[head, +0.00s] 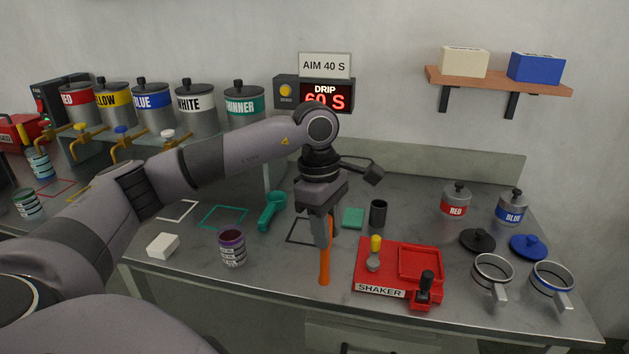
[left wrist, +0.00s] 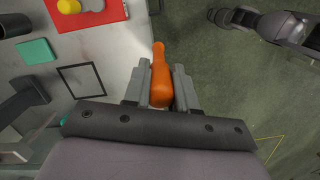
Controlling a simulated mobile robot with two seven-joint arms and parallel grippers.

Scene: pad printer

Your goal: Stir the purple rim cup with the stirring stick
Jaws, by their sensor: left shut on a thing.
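The purple rim cup (head: 232,248) stands upright near the front edge of the bench in the head view, with a banded label and a purple rim. My left gripper (head: 322,235) is to the right of the cup and apart from it. The stick also shows between the fingers of the left gripper (left wrist: 160,92) in the left wrist view.
The red shaker (head: 398,272) is right of the stick. A white block (head: 163,246) lies left of the cup. A teal scoop (head: 271,211) and a dark small cup (head: 378,213) stand behind. Two metal cups, one a steel cup (head: 492,275), are at the right.

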